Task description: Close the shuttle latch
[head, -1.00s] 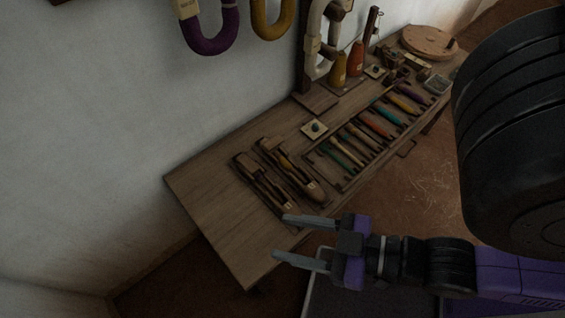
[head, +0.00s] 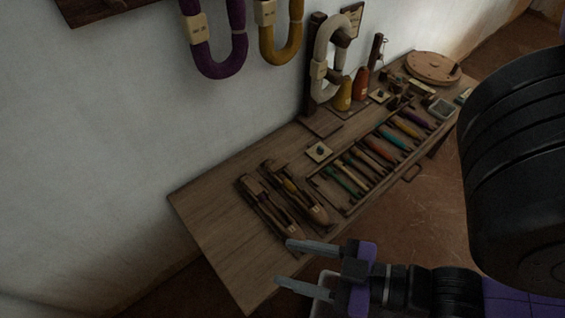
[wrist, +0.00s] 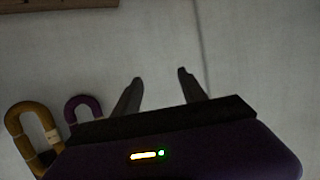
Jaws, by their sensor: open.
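Two wooden shuttles lie side by side near the left end of the wooden table (head: 215,205). The left shuttle (head: 268,212) looks empty, and the right shuttle (head: 297,195) has a bit of yellow inside. Their latches are too small and dark to make out. My gripper (head: 283,264) is open and empty, close to the table's front edge, in front of the shuttles' near ends and apart from them. In the wrist view my gripper (wrist: 160,75) shows two spread fingers against the bare wall, with no shuttle in sight.
A rack of coloured bobbins (head: 368,152) lies right of the shuttles. Yellow (head: 343,95) and red (head: 361,83) cones and a round wooden disc (head: 433,68) stand farther back. Purple (head: 217,58) and mustard (head: 281,45) yarn hanks hang on the wall. The table's left end is clear.

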